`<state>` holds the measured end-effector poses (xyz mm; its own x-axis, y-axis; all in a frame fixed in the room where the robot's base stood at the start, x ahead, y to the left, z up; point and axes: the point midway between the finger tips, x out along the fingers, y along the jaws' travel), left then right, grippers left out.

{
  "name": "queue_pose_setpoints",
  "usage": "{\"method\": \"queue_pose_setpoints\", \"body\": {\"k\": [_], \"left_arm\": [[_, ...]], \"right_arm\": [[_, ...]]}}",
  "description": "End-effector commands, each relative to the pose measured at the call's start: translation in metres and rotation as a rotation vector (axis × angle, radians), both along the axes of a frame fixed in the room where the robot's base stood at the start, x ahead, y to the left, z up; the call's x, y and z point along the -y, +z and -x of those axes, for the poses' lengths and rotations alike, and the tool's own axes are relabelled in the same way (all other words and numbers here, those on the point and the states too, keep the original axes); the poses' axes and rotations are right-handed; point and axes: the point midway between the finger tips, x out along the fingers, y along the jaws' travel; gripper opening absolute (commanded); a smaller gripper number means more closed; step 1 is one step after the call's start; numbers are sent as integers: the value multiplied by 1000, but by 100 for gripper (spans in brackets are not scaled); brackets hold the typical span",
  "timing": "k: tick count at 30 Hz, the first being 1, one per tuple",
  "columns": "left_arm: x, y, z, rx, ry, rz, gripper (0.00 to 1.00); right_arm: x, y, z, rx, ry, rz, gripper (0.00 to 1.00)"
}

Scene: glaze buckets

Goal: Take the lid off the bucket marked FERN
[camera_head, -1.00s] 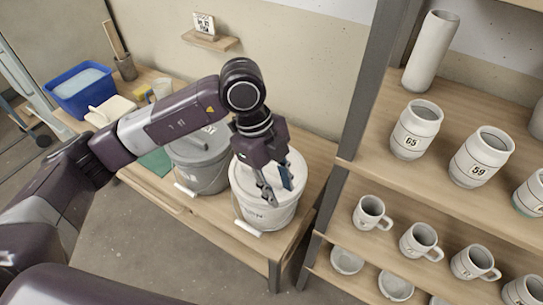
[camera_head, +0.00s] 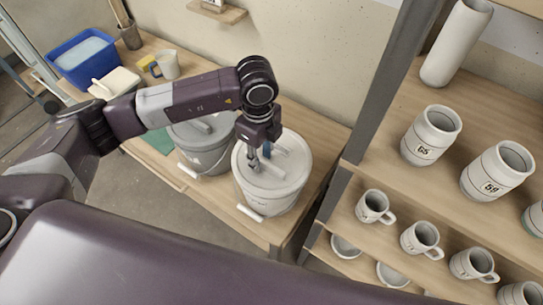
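A white bucket (camera_head: 266,197) with a pale lid (camera_head: 284,178) stands at the right end of the wooden bench. Its front marking is too small to read. A raised bar handle (camera_head: 290,151) lies across its lid. My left gripper (camera_head: 260,162) points down over this lid, its two fingertips apart and at the handle; I cannot tell whether they touch it. A grey bucket (camera_head: 204,158) with a lid and bar handle stands just left, partly hidden by my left arm; I cannot read FERN on either bucket. My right gripper is out of view.
A shelf unit (camera_head: 366,110) with jars, mugs and bowls stands close on the right. A blue tub (camera_head: 82,62), a white mug (camera_head: 167,65) and a brush pot (camera_head: 130,36) are at the bench's left. The bench (camera_head: 318,132) is clear behind the white bucket.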

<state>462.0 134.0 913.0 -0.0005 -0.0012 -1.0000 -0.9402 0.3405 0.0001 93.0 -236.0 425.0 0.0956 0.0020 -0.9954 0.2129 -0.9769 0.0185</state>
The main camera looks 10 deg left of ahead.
Motion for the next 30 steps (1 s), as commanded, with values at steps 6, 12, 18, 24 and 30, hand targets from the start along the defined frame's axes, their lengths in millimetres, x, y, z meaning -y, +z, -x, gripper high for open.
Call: {"method": "queue_pose_setpoints", "body": {"k": [6,12,18,24,30], "left_arm": [[0,-1,0,1,-1,1,30],[1,-2,0,1,-1,1,30],[1,-5,0,1,-1,1,30],[1,-6,0,1,-1,1,30],[1,-5,0,1,-1,1,30]], "right_arm": [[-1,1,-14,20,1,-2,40],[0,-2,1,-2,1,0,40],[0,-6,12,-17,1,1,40],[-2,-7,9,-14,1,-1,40],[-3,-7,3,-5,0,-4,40]]}}
